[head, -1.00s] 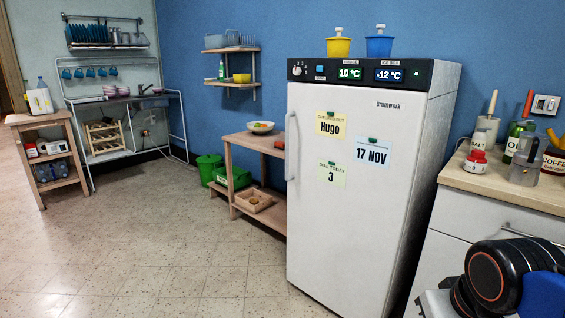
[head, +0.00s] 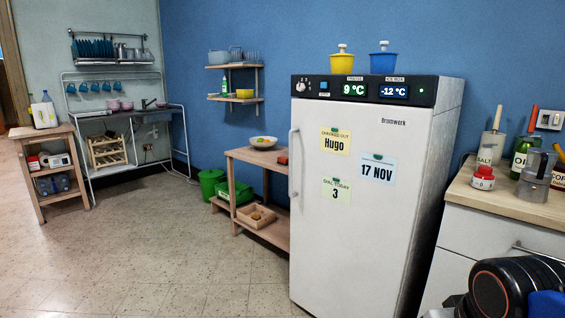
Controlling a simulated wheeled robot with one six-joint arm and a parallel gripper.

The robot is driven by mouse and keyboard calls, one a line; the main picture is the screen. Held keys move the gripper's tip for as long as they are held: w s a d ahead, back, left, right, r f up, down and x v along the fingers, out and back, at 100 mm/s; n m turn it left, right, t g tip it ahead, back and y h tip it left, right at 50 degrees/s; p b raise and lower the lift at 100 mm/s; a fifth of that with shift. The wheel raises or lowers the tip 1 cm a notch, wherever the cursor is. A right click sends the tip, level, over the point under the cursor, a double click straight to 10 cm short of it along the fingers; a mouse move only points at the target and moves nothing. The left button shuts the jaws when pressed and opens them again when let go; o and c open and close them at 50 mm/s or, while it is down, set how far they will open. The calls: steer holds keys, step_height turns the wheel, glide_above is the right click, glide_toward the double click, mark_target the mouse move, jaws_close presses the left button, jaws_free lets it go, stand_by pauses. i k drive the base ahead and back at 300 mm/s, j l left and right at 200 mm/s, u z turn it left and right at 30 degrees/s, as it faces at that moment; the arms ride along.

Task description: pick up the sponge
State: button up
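I cannot make out a sponge for certain in the head view. A small yellow-brown item (head: 256,215) lies in a shallow wooden tray (head: 262,226) on the low shelf of the wooden table, too small to identify. A small red item (head: 283,160) is at the right end of that table's top, beside the fridge. A sink unit (head: 125,113) with pink bowls (head: 120,105) stands at the back left. My gripper is not in view; only a black and blue part of my arm shows at the bottom right.
A wooden cart (head: 44,133) is at the left. Green bins (head: 211,183) stand by the table (head: 256,157). The floor at left and centre is clear.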

mark_target(284, 160)
steer(key=i+j, duration=0.5)
steer(key=i, duration=0.15)
steer(key=i+j+u, duration=0.1)
steer(key=i+j, duration=0.45)
steer(key=i, duration=0.1)
